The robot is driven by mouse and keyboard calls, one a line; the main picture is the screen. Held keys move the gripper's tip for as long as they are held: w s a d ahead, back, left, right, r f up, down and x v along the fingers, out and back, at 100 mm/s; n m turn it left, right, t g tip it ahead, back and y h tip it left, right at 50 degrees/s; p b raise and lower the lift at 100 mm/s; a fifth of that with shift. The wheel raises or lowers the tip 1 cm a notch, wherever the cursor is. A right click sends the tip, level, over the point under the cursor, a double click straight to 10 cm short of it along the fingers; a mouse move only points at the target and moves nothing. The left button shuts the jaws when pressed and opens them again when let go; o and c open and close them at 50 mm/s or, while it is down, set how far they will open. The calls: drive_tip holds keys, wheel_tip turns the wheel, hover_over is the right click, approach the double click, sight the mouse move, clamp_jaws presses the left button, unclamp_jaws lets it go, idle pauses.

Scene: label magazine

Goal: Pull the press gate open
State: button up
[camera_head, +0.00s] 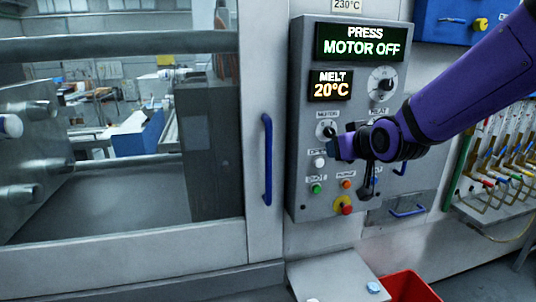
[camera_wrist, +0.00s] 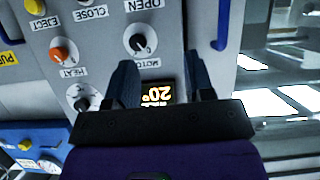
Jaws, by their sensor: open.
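The press gate (camera_head: 125,245) is a grey framed sliding door with a large window, at the left in the head view. It looks closed against the post by the control panel. Its upright blue handle (camera_head: 267,158) is near the gate's right edge. The handle also shows in the wrist view (camera_wrist: 223,24), upper right, outside the fingers. My gripper (camera_head: 345,152) is in front of the control panel, to the right of the handle and apart from it. In the wrist view my gripper (camera_wrist: 159,78) has its two dark fingers apart with nothing held between them.
The control panel (camera_head: 299,110) with knobs, buttons and displays reading "MOTOR OFF" and "20°C" is behind my gripper. A red bin (camera_head: 408,288) and a grey ledge (camera_head: 335,281) are below. Hoses and valves (camera_head: 500,160) are at right. Space before the gate handle looks clear.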

drive_tip(key=w+a+f+n+t+y, duration=0.1)
drive_tip(key=w+a+f+t+y, duration=0.1)
drive_tip(key=w+a+f, duration=0.4)
drive_tip(key=t+y, duration=0.2)
drive_tip(key=y, duration=0.1)
approach(270, 156)
drive_tip(key=x, duration=0.2)
drive_tip(key=shift+n, duration=0.3)
drive_tip(key=x, duration=1.1)
drive_tip(key=shift+f, duration=0.15)
clamp_jaws()
